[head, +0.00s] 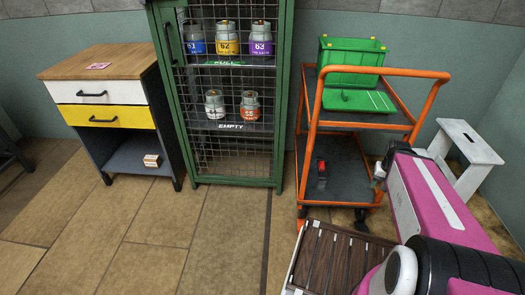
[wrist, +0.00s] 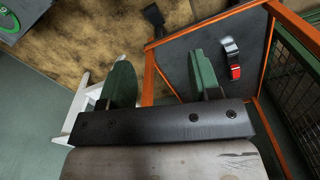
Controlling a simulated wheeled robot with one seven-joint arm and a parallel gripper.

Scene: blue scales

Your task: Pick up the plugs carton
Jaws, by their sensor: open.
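A small white and orange-brown carton (head: 152,160) sits on the low grey shelf of the wooden-topped cabinet at the left; it looks like the plugs carton, but its print is too small to read. My gripper (wrist: 158,60) shows in the wrist view with its two green fingers wide apart and nothing between them. It is near the orange cart, far to the right of the carton. In the head view my pink arm reaches in from the lower right, and the fingers are not clear there. The carton is not in the wrist view.
The cabinet (head: 105,58) has a white and a yellow drawer, with a pink packet (head: 98,66) on top. A green mesh cage (head: 283,120) holds several gas cylinders. The orange cart (head: 312,130) carries a green crate (head: 350,50). A white step stool (head: 468,150) stands right. Floor before the cabinet is clear.

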